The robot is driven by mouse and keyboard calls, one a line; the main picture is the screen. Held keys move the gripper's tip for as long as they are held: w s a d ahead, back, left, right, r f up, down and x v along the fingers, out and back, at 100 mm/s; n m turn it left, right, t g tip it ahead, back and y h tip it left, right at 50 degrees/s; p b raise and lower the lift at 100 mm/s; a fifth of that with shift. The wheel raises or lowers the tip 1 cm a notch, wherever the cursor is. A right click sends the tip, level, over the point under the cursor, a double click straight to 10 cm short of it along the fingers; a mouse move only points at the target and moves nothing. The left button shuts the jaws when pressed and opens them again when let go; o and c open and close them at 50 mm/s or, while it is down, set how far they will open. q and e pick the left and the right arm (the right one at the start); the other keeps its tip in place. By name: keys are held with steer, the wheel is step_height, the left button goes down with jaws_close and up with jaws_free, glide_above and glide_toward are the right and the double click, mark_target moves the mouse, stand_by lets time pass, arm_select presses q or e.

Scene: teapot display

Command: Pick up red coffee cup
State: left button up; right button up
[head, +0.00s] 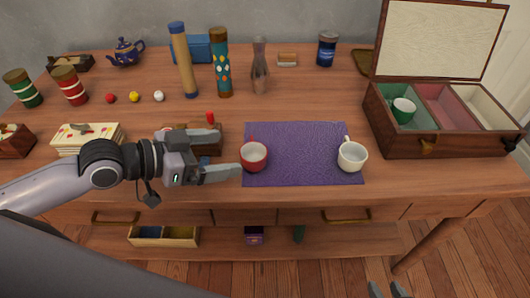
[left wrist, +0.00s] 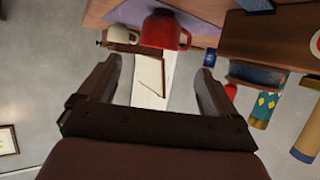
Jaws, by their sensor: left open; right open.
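The red coffee cup (head: 254,158) stands upright on the left edge of the purple mat (head: 303,128), its handle toward the back. My left gripper (head: 229,153) is open, just left of the cup, with its fingers pointing toward it. In the left wrist view the red cup (left wrist: 162,29) appears ahead of the two spread fingers (left wrist: 163,80), with nothing held between them. My right gripper (head: 387,290) shows only its fingertips at the bottom edge, open and away from the table.
A white cup (head: 352,156) stands on the mat's right side. A brown wooden object (head: 208,140) sits behind my left gripper. Tall cylinders (head: 221,62) stand further back. The mat's middle is clear.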

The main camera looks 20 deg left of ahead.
mark_target(264, 150)
arm_select(q)
steer(key=shift+x, duration=3.5)
steer(key=shift+s+f, duration=0.15)
steer(key=shift+c, duration=0.2)
steer(key=c, duration=1.1)
